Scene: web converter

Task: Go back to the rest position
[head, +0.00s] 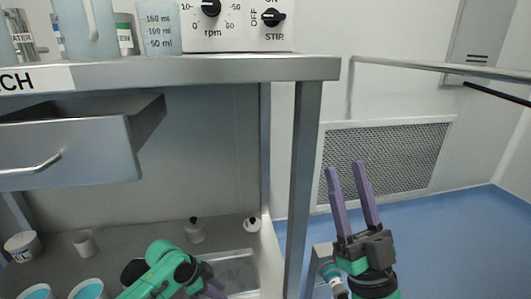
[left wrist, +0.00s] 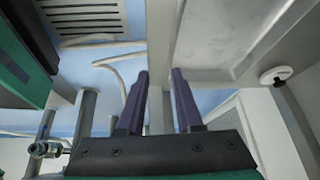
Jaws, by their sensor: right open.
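My right gripper (head: 345,166) is raised to the right of the bench's metal leg, with its two purple fingers pointing up. They are apart with nothing between them. My left gripper (head: 214,291) is low at the bottom edge in the head view, under the bench by the lower shelf, and only part of it shows. In the left wrist view the left gripper (left wrist: 159,76) has its two purple fingers apart, with an empty gap between them.
A metal bench (head: 230,70) with an open drawer (head: 65,150) stands at left, carrying a stirrer (head: 237,28) and beakers (head: 160,28). Jars and small bottles (head: 194,230) stand on the lower shelf. A metal leg (head: 302,160) separates the arms. Blue floor (head: 450,245) at right is clear.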

